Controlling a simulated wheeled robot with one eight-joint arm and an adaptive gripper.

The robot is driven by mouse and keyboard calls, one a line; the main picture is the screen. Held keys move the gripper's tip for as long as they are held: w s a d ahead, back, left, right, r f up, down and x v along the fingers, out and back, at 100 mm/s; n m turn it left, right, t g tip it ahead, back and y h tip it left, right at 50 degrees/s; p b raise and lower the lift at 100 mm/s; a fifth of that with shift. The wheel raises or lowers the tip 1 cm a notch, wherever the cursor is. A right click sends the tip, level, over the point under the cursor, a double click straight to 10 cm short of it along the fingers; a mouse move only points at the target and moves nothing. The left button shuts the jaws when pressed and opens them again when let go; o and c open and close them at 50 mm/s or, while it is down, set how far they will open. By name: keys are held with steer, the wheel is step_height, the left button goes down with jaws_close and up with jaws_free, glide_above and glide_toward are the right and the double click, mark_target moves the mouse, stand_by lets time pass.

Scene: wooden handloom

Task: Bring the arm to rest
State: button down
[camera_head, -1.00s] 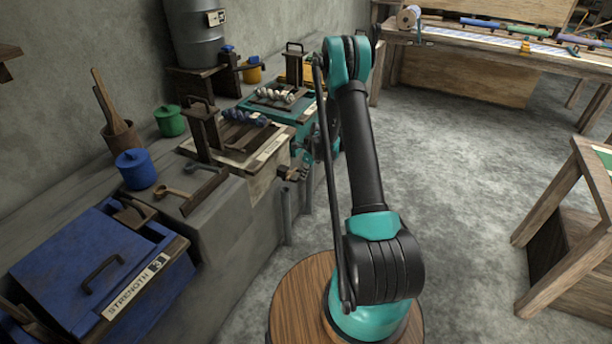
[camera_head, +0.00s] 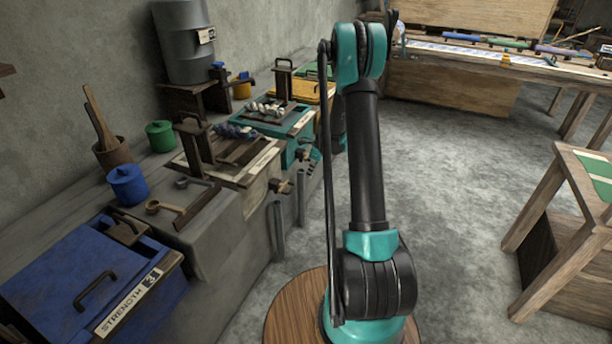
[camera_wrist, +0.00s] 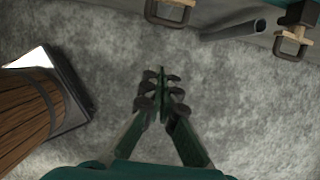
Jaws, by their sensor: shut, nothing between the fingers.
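My gripper (camera_wrist: 162,93) shows in the wrist view, pointing down over bare grey floor. Its dark fingers are together and nothing is between them. In the head view my teal and black arm stands upright in the middle, and its upper links hide the gripper.
A stone bench along the left wall carries a blue box (camera_head: 75,262) labelled STRENGTH 3, a blue pot (camera_head: 128,185), a green pot (camera_head: 160,136) and trays. Clamps (camera_wrist: 172,10) jut from the bench edge. A wooden table (camera_head: 450,82) stands behind, a wooden stand (camera_head: 530,235) right. Floor between is clear.

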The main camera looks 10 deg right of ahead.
steer(key=s+a+r+n+t+h, duration=0.1)
steer(key=s+a+r+n+h, duration=0.15)
steer(key=s+r+n, duration=1.35)
steer(key=s+f+n+t, duration=0.1)
steer(key=s+n, duration=0.8)
steer(key=s, duration=1.2)
steer(key=shift+s+a+f, duration=0.2)
steer(key=shift+s+f, duration=0.05)
steer(key=shift+f, duration=0.3)
